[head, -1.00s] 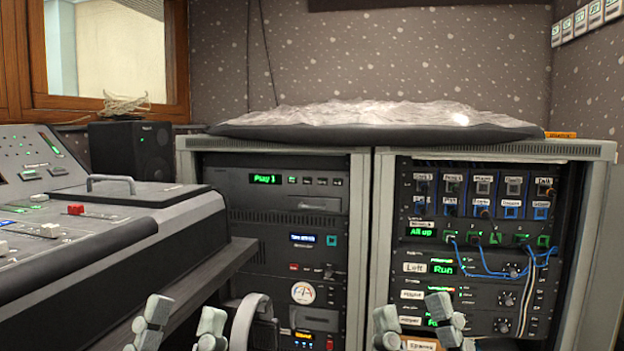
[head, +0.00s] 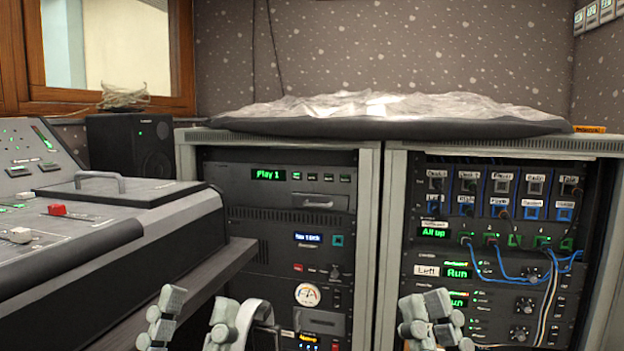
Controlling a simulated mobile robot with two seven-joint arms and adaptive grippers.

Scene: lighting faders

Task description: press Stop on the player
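The player (head: 230,178) is the top unit in the left rack, with a green display (head: 268,175) reading "Play 1". A row of small buttons (head: 320,177) sits right of the display; their labels are too small to read, so I cannot tell which is Stop. My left gripper (head: 192,318) is at the bottom of the view, fingers apart and empty, below and in front of the player. My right gripper (head: 436,315) is at the bottom, in front of the right rack, and looks empty; its fingers are close together with a gap. Neither touches the player.
The mixing desk (head: 120,240) fills the left side, its edge close to my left gripper. The right rack (head: 394,220) has patch cables (head: 510,275) hanging across its front. Headphones (head: 262,315) are beside my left gripper. A crumpled sheet (head: 380,108) lies on top of the racks.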

